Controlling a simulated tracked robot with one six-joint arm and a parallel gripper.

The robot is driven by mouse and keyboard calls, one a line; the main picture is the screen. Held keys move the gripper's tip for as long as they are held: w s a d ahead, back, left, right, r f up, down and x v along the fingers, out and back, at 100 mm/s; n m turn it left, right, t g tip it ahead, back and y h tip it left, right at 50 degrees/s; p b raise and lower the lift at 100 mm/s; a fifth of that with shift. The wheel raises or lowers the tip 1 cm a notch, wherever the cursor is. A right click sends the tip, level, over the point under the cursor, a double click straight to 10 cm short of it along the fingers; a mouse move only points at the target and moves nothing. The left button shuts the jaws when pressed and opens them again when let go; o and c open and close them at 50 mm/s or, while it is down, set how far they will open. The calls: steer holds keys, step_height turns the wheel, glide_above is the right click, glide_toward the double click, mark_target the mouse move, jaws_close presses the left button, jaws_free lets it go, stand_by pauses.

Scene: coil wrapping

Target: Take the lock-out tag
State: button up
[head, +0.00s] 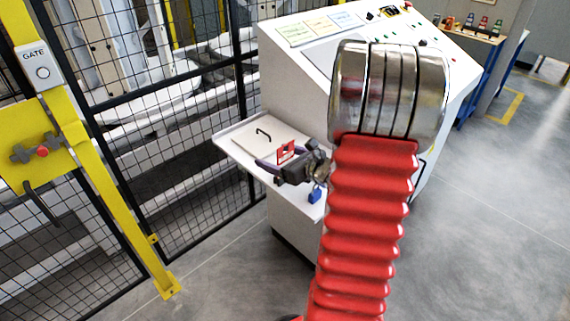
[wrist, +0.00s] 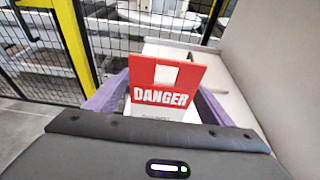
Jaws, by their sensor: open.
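The lock-out tag (wrist: 164,73) is a red and white plate marked DANGER, upright in the middle of the wrist view. In the head view the tag (head: 287,149) shows small above the side shelf of the console. My gripper (wrist: 160,105) is open, with one purple finger to the left and one to the right of the tag. In the head view my gripper (head: 268,161) is low over the shelf. I cannot tell whether the fingers touch the tag. The tag's lower end is hidden by my gripper body.
The white shelf (head: 236,150) also holds a pale panel with a black handle (head: 263,134). A blue padlock (head: 316,194) is at its near edge. The sloped console (head: 300,75) rises behind. A mesh fence (head: 180,135) and a yellow gate post (head: 115,190) are at left.

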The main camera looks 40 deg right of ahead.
steer(key=shift+c, duration=0.6)
steer(key=c, duration=1)
steer(key=shift+r, duration=0.1)
step_height(320, 180, up, 10)
stand_by(0.6)
